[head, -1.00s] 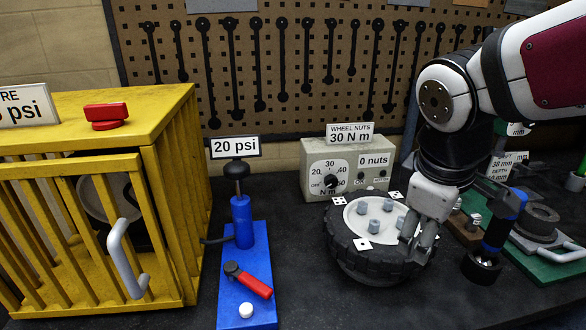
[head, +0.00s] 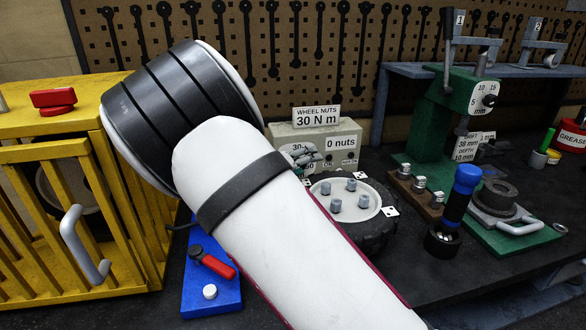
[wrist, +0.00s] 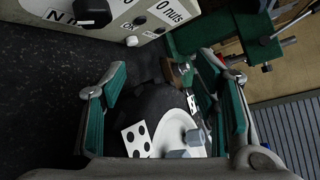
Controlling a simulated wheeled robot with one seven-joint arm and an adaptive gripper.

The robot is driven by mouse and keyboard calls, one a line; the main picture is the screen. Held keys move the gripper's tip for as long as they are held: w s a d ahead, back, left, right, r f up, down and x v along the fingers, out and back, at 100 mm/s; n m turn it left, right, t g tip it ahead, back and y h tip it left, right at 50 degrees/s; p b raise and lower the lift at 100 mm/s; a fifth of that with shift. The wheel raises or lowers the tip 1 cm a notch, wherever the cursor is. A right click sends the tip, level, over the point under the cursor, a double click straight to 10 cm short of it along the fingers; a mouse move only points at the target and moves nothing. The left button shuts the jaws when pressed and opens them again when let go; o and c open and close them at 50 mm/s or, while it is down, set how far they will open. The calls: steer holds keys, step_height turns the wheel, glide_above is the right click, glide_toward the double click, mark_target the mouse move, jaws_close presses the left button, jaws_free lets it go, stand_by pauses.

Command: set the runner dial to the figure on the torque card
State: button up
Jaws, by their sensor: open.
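The torque card (head: 317,116) on top of the grey-green runner box (head: 343,141) reads "WHEEL NUTS 30 N m". The counter window (wrist: 172,12) reads "0 nuts". My gripper (wrist: 162,62) is open and empty, with green-padded fingers apart. The knob lies beyond the left finger, not between the fingers.
The tyred wheel (head: 375,232) with several nuts stands just before the box. A blue-handled tool (head: 460,195) stands right of it. The yellow cage (head: 60,140) and blue jack base (head: 212,285) are left. A green press (head: 470,95) stands back right.

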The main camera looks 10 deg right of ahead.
steer(key=w+a+f+n+t, duration=0.1)
steer(key=f+n, duration=0.1)
steer(key=w+a+f+n+t, duration=0.1)
steer(key=a+f+n, duration=0.1)
steer(key=n, duration=0.1)
steer(key=w+a+f+n+t, duration=0.1)
steer(key=a+f+n+t, duration=0.1)
steer(key=n, duration=0.1)
steer(key=shift+w+a+f+h, duration=0.25)
steer(key=shift+w+h, duration=0.05)
steer(key=shift+w, duration=0.1)
steer(key=shift+x, duration=3.7)
steer(key=shift+f, duration=0.15)
steer(key=c, duration=1.2)
steer(key=shift+o, duration=0.2)
